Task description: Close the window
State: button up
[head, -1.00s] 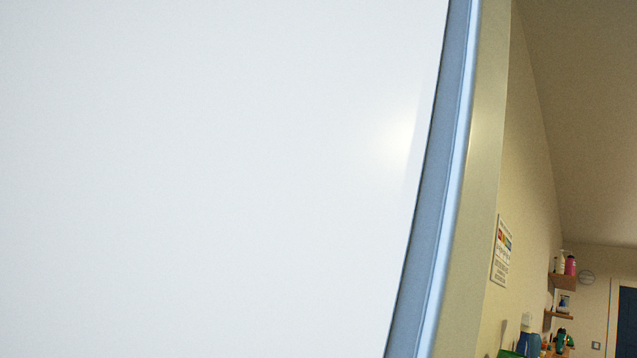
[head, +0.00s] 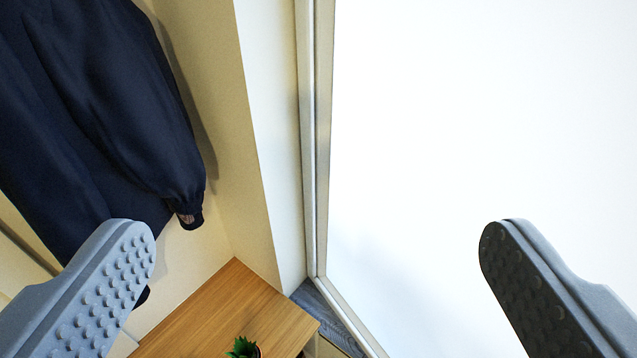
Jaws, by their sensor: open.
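A window (head: 480,130) with a bright white pane fills the right half of the view. Its pale frame (head: 313,150) runs down the middle and turns at a lower corner toward the bottom right. I cannot tell how far the window stands open, and no handle shows. My gripper (head: 318,235) is open and empty, with its two grey studded fingers wide apart at the lower left and lower right. The right finger shows in front of the pane. The left finger shows in front of the wall and jacket side. I see no contact with the window.
A dark blue jacket (head: 100,110) hangs at the upper left by a cream wall (head: 215,100). A wooden top (head: 225,315) with a small green plant (head: 243,347) lies below. A grey sill (head: 325,315) runs under the window corner.

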aim_at(425, 125)
jog(key=z, duration=0.9)
jog(key=k, duration=0.7)
jog(key=u, duration=0.15)
